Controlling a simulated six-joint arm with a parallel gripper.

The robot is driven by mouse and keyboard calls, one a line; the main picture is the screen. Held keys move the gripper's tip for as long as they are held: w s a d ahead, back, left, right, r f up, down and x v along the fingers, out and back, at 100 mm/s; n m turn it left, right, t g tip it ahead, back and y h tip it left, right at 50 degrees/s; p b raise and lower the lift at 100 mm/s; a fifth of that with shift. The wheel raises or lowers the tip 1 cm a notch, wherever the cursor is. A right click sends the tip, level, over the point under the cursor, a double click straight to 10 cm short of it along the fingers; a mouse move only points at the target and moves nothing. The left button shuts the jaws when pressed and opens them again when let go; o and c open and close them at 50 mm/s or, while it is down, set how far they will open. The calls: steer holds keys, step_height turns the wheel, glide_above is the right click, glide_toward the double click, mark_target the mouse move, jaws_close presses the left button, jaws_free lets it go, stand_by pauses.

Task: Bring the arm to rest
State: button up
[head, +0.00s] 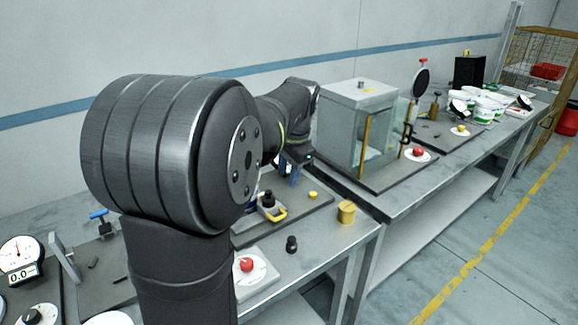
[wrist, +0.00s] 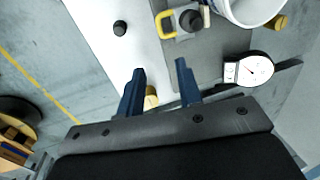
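My gripper (head: 290,170) shows in the head view at the end of my arm, above the dark plate on the near bench. Its blue fingers stand apart in the wrist view (wrist: 161,80), with nothing clasped between them. A brass-coloured cylinder (wrist: 151,98) shows partly in the gap beside the left finger, apparently lower down; the finger and gripper body hide some of it. My large dark arm link covers part of the bench in the head view.
A yellow-handled device (head: 272,210), a brass cylinder (head: 346,212), a black knob (head: 291,244) and a red button (head: 246,265) are on the near bench. A glass-walled cabinet (head: 360,135) stands behind. A dial gauge (wrist: 248,69) and white tub (wrist: 252,10) are in the wrist view.

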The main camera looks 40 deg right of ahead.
mark_target(282, 218)
steer(key=shift+s+r, duration=0.2)
steer(key=shift+r, duration=0.7)
steer(key=shift+f, duration=0.1)
steer(key=w+f, duration=0.1)
steer(key=f, duration=0.4)
steer(key=w+f, duration=0.1)
steer(key=f, duration=0.5)
steer(key=w+f, duration=0.1)
steer(key=f, duration=0.5)
steer(key=shift+w, duration=0.25)
steer(key=shift+r, duration=0.15)
